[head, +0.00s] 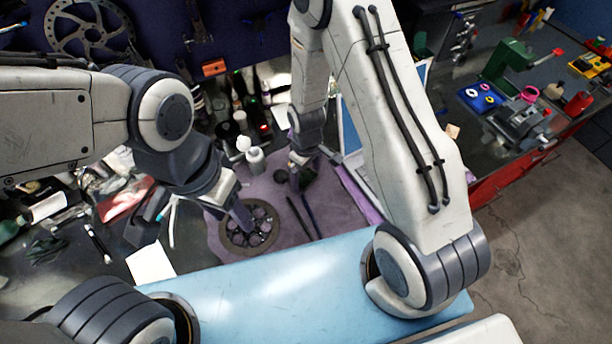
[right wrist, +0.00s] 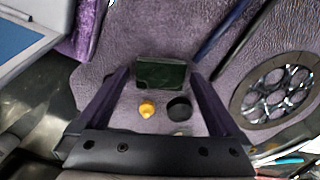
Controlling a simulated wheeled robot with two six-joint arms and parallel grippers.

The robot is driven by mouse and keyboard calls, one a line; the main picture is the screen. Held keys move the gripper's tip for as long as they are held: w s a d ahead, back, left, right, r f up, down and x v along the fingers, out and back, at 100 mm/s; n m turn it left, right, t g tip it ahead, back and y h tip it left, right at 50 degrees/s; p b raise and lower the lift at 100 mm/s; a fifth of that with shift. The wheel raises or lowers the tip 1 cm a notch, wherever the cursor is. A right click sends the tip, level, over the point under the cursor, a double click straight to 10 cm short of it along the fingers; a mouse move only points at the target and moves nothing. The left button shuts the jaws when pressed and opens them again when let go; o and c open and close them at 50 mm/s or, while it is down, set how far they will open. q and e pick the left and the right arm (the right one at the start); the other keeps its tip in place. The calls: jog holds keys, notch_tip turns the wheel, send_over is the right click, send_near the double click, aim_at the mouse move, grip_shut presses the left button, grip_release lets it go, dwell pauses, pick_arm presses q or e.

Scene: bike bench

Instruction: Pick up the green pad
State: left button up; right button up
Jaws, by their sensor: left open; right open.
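The green pad (right wrist: 160,73) is a small dark green block on the purple mat (right wrist: 135,30), seen in the right wrist view. My right gripper (right wrist: 158,84) is open. The pad shows between its two fingertips, at their far end. I cannot tell whether either finger touches it. In the head view my right gripper (head: 302,166) is over the mat, and I cannot make out the pad there. My left gripper (head: 240,212) is open, above or at a round dark-rimmed part (head: 248,236) with several holes.
A yellow piece (right wrist: 147,109) and a black round piece (right wrist: 179,108) lie near the pad, between my right fingers. Dark rods (head: 304,216) lie on the mat. Bottles (head: 254,158) stand behind. A light blue surface (head: 270,290) is in front.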

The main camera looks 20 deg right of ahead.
aim_at(309, 176)
jog(key=c, duration=1)
jog(key=shift+r+b, duration=0.35)
jog(key=shift+r, duration=0.15)
jog(key=r, duration=0.1)
jog(key=r+b, duration=0.1)
jog(key=r, duration=0.1)
jog(key=shift+d+r, duration=0.1)
jog(key=shift+d, duration=0.3)
jog(key=s+d+r+b, duration=0.3)
jog(key=d+r, duration=0.3)
jog(key=d, duration=0.4)
jog(key=shift+s+r, duration=0.35)
jog(key=shift+s, duration=0.2)
